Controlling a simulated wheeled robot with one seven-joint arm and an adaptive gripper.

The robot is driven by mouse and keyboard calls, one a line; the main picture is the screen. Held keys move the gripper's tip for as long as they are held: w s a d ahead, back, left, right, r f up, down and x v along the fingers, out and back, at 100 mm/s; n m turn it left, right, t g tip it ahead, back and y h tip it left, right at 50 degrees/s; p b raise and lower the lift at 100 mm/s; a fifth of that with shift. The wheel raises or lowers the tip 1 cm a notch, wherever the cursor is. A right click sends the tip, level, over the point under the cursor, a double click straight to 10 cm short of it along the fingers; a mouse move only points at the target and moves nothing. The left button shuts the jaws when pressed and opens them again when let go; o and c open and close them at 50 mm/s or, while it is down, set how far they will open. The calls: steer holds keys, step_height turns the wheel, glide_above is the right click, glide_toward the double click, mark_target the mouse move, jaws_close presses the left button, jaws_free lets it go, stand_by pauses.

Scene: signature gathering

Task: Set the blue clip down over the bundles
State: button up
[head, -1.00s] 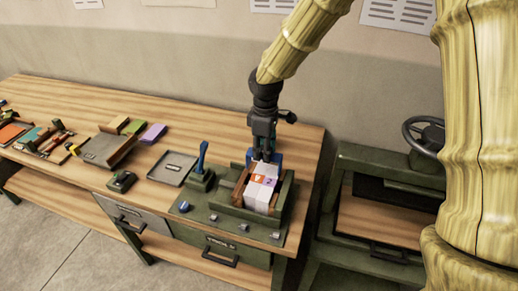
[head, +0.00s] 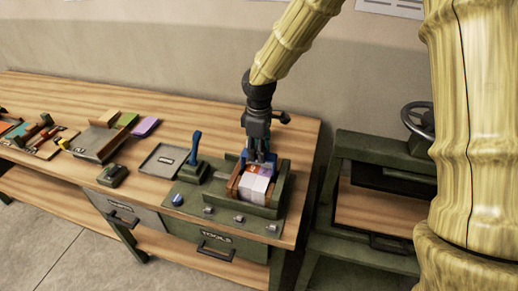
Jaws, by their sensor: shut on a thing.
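My gripper (head: 260,152) points down over the back part of the green cradle (head: 271,212) on the bench. It is shut on the blue clip (head: 270,160), which shows at and below the fingertips. The white paper bundles (head: 254,188) sit in the cradle between brown side pieces, with an orange mark on top near the clip. The clip is at the back end of the bundles' top. I cannot tell whether it touches them.
A grey tray (head: 163,160) and a dark stamp-like block (head: 112,175) lie further left. A green stand with a handwheel (head: 417,117) is at right.

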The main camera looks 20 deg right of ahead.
mark_target(259, 171)
steer(key=shift+f+b, duration=1.3)
steer(key=shift+f, duration=1.75)
steer(key=shift+f, duration=0.2)
steer(key=o, duration=1.1)
